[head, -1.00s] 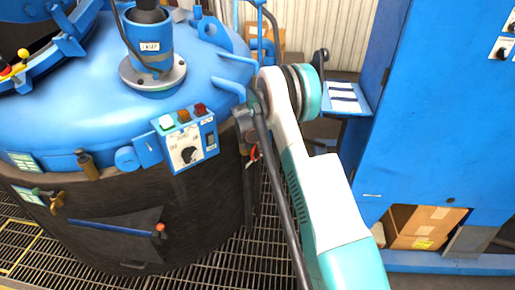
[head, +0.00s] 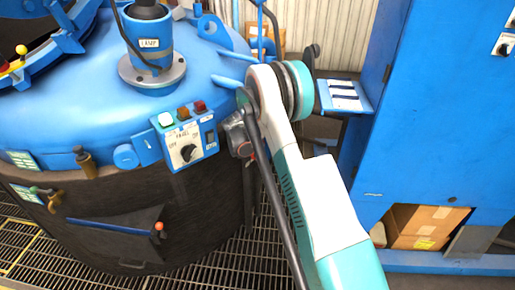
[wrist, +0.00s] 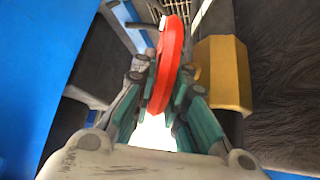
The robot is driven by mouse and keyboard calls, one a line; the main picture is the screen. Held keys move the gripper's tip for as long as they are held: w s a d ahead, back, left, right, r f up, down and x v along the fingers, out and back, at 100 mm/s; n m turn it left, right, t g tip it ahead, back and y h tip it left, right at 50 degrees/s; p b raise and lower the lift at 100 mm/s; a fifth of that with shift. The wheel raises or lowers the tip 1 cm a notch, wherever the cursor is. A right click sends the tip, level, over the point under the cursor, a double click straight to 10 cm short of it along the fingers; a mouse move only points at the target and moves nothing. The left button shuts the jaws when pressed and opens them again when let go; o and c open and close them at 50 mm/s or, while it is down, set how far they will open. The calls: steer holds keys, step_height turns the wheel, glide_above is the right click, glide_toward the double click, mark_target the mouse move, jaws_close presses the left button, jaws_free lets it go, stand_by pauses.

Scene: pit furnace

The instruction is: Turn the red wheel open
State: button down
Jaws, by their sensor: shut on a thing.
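The red wheel (wrist: 166,65) shows edge-on in the wrist view, standing between the two teal-padded fingers. My gripper (wrist: 167,98) is shut on its rim, one finger on each side. In the head view my gripper (head: 240,135) shows only in part beside the blue furnace lid, behind my white and teal arm. The red wheel is mostly hidden there, with only a small bit of red at the gripper.
A yellow block (wrist: 223,75) sits just right of the wheel. The furnace (head: 120,220) has a control panel (head: 188,140) close left of my gripper. A blue cabinet (head: 435,110) stands to the right. Metal grating (head: 215,250) covers the floor.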

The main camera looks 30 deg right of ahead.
steer(key=h, duration=0.1)
steer(key=t+h+b, duration=0.1)
steer(key=b, duration=0.1)
steer(key=shift+s+a+f+t+h, duration=0.15)
steer(key=shift+a+f+t+h, duration=0.15)
steer(key=shift+a+h, duration=0.1)
steer(key=shift+t+h, duration=0.4)
steer(key=shift+h, duration=0.3)
steer(key=shift+r, duration=0.1)
steer(key=c, duration=1.6)
jaws_free()
steer(key=shift+s, duration=0.1)
steer(key=v, duration=1.2)
steer(key=shift+f, duration=0.25)
steer(key=shift+a, duration=0.15)
